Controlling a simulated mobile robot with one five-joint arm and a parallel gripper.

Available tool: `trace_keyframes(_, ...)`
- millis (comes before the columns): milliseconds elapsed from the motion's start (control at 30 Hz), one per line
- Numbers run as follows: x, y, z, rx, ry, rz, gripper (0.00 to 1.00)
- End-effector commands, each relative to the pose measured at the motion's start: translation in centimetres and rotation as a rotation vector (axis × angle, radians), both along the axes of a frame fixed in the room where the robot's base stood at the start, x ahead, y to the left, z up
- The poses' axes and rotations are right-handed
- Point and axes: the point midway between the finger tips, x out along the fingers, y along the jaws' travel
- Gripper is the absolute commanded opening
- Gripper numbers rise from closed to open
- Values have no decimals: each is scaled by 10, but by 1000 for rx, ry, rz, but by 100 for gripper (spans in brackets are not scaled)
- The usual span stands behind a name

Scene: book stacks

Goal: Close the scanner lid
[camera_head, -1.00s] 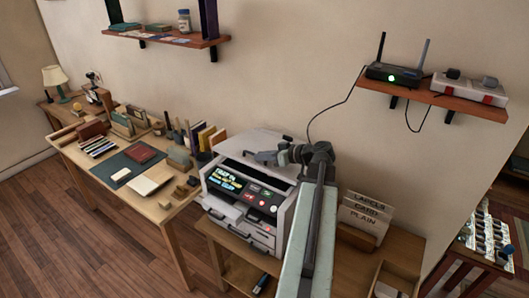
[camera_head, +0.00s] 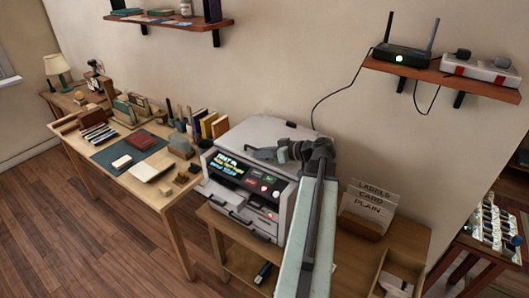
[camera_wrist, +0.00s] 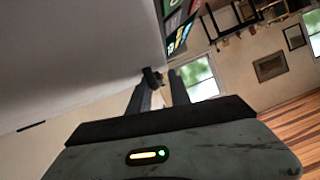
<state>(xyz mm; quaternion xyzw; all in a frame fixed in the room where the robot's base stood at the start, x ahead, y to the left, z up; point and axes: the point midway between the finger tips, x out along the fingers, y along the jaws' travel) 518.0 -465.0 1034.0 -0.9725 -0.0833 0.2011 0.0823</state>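The scanner (camera_head: 231,204) is a pale boxy machine with a lit dark control panel, standing on a low wooden stand. Its light grey lid (camera_head: 268,130) lies down over the body, with no clear gap at the front edge. My gripper (camera_head: 256,154) is at the lid's front edge, above the panel, touching or very close to it. In the wrist view my gripper (camera_wrist: 162,88) shows two fingers apart, with a small dark piece near one tip. The large pale surface of the lid (camera_wrist: 75,55) fills the upper left there. My arm hides the scanner's right side.
A desk (camera_head: 165,200) with books and boxes stands to the left. A card holder (camera_head: 362,228) and an open wooden box (camera_head: 398,275) are right of my arm. A wall shelf (camera_head: 440,77) with a router hangs above right. The floor at front left is clear.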

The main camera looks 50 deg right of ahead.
Motion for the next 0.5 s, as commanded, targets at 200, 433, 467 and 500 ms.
trace_keyframes(200, 0, -2, 0, 0, -3, -5, 33)
trace_keyframes(433, -12, -5, 8, 0, -5, -8, 33)
trace_keyframes(467, -18, -6, 11, 1, -4, -9, 33)
trace_keyframes(500, -25, -8, 14, 0, -4, -10, 33)
